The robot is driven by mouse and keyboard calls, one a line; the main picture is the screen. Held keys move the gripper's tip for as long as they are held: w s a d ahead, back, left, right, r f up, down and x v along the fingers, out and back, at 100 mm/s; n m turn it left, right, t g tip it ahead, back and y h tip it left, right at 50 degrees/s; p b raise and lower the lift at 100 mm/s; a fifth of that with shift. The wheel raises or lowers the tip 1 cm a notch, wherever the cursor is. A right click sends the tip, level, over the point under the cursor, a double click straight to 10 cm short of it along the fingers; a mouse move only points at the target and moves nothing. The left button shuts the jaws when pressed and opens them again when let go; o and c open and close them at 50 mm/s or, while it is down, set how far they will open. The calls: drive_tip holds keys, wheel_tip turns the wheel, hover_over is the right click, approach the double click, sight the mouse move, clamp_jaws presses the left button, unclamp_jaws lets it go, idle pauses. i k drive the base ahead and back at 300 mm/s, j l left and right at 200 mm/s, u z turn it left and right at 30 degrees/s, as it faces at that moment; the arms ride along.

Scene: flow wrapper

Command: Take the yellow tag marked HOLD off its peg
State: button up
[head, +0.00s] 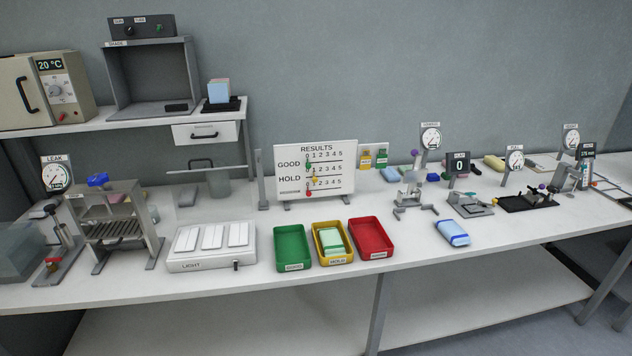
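A yellow tag (366,160) hangs on a small grey panel behind the bench, just right of the white results board (316,150). Its lettering and its peg are too small to make out. A green tag (382,158) hangs close beside it on the right. The board has rows labelled GOOD and HOLD, with small coloured markers at their left. My gripper is not in this view.
Green (279,255), yellow (319,257) and red (389,240) trays stand at the bench's front; the yellow one holds a pale green pack. A light box (210,260) is to their left. Gauges and fixtures, including a clamp stand (411,198), fill the right.

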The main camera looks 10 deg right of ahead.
sight(365, 161)
drive_tip(key=i+l+z, duration=0.4)
drive_tip(key=i+l, duration=0.15)
drive_tip(key=i, duration=0.2)
